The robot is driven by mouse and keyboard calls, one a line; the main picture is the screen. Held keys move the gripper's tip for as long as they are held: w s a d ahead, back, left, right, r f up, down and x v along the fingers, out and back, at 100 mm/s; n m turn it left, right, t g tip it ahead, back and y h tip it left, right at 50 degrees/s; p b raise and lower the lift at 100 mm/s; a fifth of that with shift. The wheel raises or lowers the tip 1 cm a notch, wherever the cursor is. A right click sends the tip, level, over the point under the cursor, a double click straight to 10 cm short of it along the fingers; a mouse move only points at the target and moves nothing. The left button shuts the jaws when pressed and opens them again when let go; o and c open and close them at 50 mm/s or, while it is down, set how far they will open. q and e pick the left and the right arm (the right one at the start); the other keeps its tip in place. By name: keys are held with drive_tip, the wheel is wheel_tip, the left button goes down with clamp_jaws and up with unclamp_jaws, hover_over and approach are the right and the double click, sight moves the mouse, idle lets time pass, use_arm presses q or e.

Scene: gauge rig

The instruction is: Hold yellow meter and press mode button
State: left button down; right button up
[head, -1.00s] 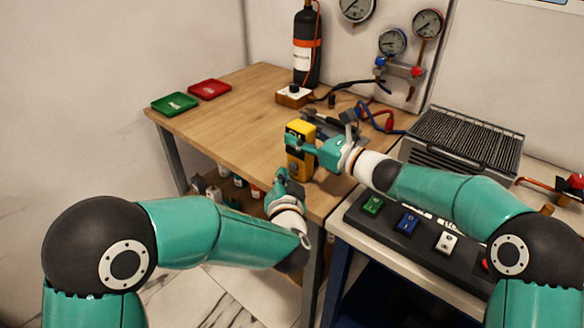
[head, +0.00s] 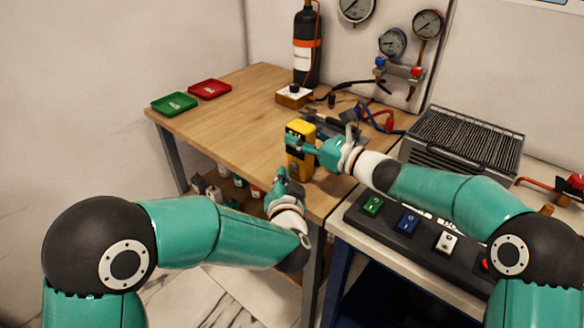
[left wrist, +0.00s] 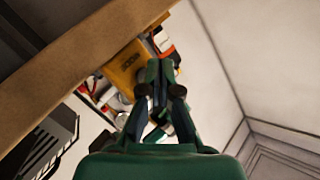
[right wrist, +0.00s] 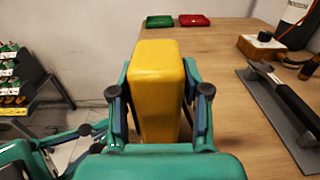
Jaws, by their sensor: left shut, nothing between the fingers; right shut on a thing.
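The yellow meter (head: 299,160) is upright at the front edge of the wooden table, its dark display facing me. My right gripper (head: 303,145) is shut on it from the right. The right wrist view shows the yellow body (right wrist: 158,85) between both fingers. My left gripper (head: 281,175) is shut and empty, just below and left of the meter. The mode button is too small to make out.
A green tray (head: 174,104) and a red tray (head: 209,89) lie at the table's left. A black cylinder (head: 306,50) stands at the back. A panel with coloured switches (head: 407,221) is at the right front. The table's middle (head: 235,118) is clear.

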use_arm(q)
drive_tip(key=shift+w+d, duration=0.1)
drive_tip(key=shift+w+d, duration=0.15)
drive_tip(key=shift+w, duration=0.05)
drive_tip(key=shift+w+d, duration=0.25)
drive_tip(key=shift+w, duration=0.1)
idle(0.8)
drive_tip(key=shift+s+a, duration=0.5)
drive_tip(key=shift+s, duration=0.2)
drive_tip(key=shift+a, duration=0.1)
drive_tip(key=s+a, duration=0.1)
drive_tip(key=s, duration=0.1)
drive_tip(key=s+a, duration=0.2)
idle(0.6)
idle(0.3)
